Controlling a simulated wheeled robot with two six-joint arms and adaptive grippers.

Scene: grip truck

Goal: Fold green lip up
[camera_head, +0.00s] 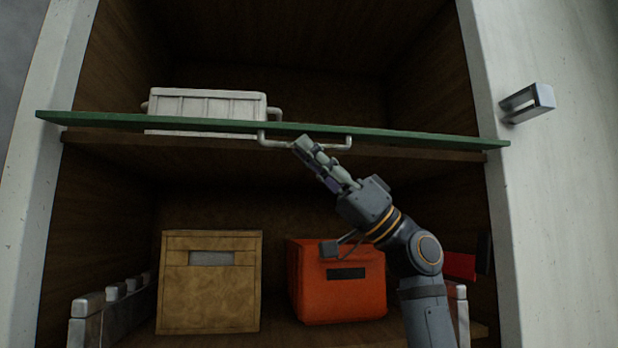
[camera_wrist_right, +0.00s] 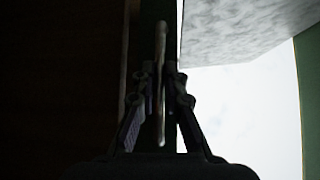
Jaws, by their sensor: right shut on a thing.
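The green lip (camera_head: 400,134) is a long thin panel in the head view, seen nearly edge-on along the front of the upper shelf. A pale bar handle (camera_head: 340,146) hangs on its underside near the middle. My right gripper (camera_head: 303,146) reaches up from the lower right and is shut on the handle. In the right wrist view the handle (camera_wrist_right: 161,80) shows as a thin pale bar between the two fingers, in a dark picture. My left gripper is not in view.
A white crate (camera_head: 205,105) stands on the upper shelf behind the lip. Below are a tan box (camera_head: 210,285) and an orange box (camera_head: 340,295). A metal bracket (camera_head: 528,103) juts from the right white wall. The upper right compartment looks empty.

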